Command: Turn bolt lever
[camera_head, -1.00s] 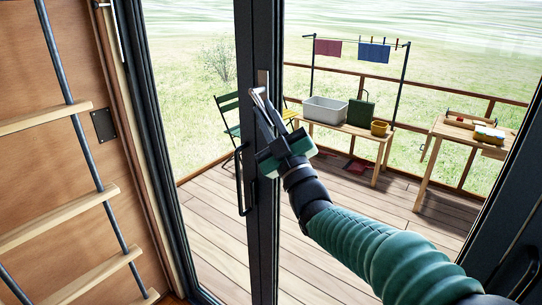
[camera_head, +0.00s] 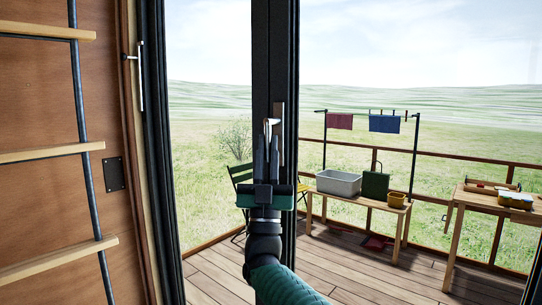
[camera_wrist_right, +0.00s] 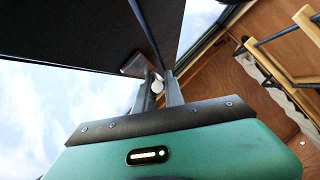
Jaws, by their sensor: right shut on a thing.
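The bolt lever (camera_head: 268,123) is a small pale metal piece by a metal plate (camera_head: 279,118) on the dark door frame (camera_head: 262,60). My right gripper (camera_head: 268,138) points up at the frame, and its two fingers are shut on the lever. The right wrist view shows the fingertips (camera_wrist_right: 160,88) around a small pale part beside the plate (camera_wrist_right: 133,63). The fingers partly hide the lever, so its exact angle is hard to tell. My left gripper is not in view.
A ladder (camera_head: 85,150) stands against the wooden wall at left. Through the glass are a deck with a bench (camera_head: 340,200), a grey tub (camera_head: 338,183), a table (camera_head: 480,200) and a clothes line. The door stiles stand close around my right arm.

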